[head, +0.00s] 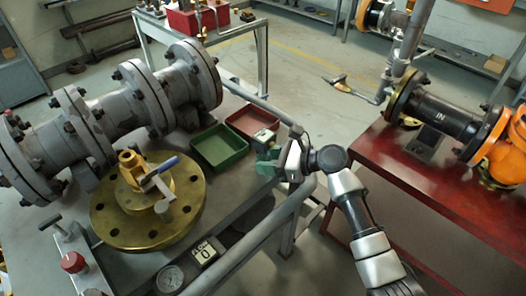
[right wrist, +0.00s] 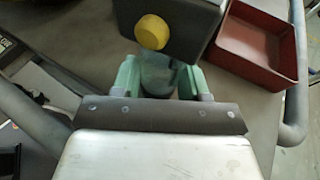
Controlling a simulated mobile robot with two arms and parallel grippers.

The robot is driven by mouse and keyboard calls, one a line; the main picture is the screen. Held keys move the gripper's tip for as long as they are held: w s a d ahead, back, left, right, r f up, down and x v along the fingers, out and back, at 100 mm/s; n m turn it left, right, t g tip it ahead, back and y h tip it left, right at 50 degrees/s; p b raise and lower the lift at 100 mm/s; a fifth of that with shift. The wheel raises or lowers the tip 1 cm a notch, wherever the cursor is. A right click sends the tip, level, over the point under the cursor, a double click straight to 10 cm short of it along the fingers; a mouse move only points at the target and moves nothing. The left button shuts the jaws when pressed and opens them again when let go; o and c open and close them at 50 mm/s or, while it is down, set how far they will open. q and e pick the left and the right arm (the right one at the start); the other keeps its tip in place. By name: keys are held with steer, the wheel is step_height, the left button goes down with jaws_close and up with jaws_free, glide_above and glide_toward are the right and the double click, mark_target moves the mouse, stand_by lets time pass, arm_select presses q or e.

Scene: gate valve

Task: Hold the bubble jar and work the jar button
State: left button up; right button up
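The jar's lower part is hidden. My left gripper is not in view.
A green tray (head: 220,164) and a red tray (head: 252,108) lie beside the jar. A brass flange (head: 112,224) with a blue-handled valve and a large grey pipe (head: 120,118) fill the table's left. A rail runs along the near table edge. A red bench (head: 400,178) stands right.

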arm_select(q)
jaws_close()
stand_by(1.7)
